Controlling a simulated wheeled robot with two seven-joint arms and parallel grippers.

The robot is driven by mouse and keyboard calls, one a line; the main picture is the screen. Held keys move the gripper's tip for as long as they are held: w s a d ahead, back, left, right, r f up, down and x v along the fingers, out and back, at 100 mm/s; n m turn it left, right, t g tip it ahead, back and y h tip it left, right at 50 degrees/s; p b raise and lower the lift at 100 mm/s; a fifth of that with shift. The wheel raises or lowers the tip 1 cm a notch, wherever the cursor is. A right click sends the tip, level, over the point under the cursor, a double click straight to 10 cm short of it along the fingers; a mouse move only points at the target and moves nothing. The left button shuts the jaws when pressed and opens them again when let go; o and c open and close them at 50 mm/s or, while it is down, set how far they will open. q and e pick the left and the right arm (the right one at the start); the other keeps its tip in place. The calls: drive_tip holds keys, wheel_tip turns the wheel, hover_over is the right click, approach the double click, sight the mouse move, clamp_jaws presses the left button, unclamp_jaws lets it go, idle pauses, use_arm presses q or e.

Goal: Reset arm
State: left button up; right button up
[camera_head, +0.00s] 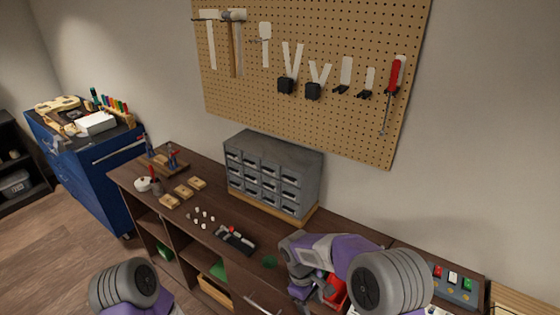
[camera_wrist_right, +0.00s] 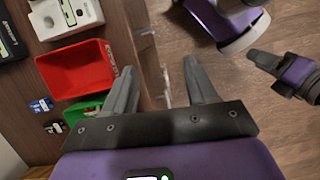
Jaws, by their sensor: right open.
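My right gripper (camera_wrist_right: 160,85) is open in the right wrist view, with its two grey fingers spread apart and nothing between them. It hangs beside the workbench edge, and the floor shows past the fingers. In the head view my purple right arm (camera_head: 335,248) reaches over the front right of the bench and mostly hides its gripper. A part of my left arm (camera_head: 125,285) shows at the bottom left of the head view. What looks like my left gripper (camera_wrist_right: 275,70) shows at the right edge of the wrist view; its opening is unclear.
A red bin (camera_wrist_right: 75,68) and a green bin (camera_wrist_right: 85,107) sit left of the right gripper. The bench (camera_head: 215,215) holds a grey drawer cabinet (camera_head: 275,170) and small parts. A pegboard (camera_head: 310,45) with tools hangs behind. A blue cabinet (camera_head: 85,165) stands left.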

use_arm(q)
drive_tip(key=f+b, duration=0.1)
drive_tip(key=f, duration=0.1)
drive_tip(key=w+f+b, duration=0.1)
drive_tip(key=b, duration=0.1)
drive_tip(key=shift+w+d+f, duration=0.1)
drive_tip(key=shift+w+f, duration=0.05)
drive_tip(key=shift+f, duration=0.25)
use_arm(e)
drive_tip(key=s+f+m+t+y, duration=0.1)
drive_tip(key=s+f+m+y, duration=0.2)
drive_tip(key=s+f+m, duration=0.3)
drive_tip(key=s+d+f+m+t+y, duration=0.1)
drive_tip(key=s+f+m, duration=0.6)
drive_tip(key=f, duration=0.9)
drive_tip(key=s+t+y, duration=0.1)
drive_tip(key=s+y, duration=0.1)
drive_tip(key=shift+f+y, duration=0.15)
drive_tip(key=shift+y, duration=0.25)
drive_tip(key=shift+d, duration=0.15)
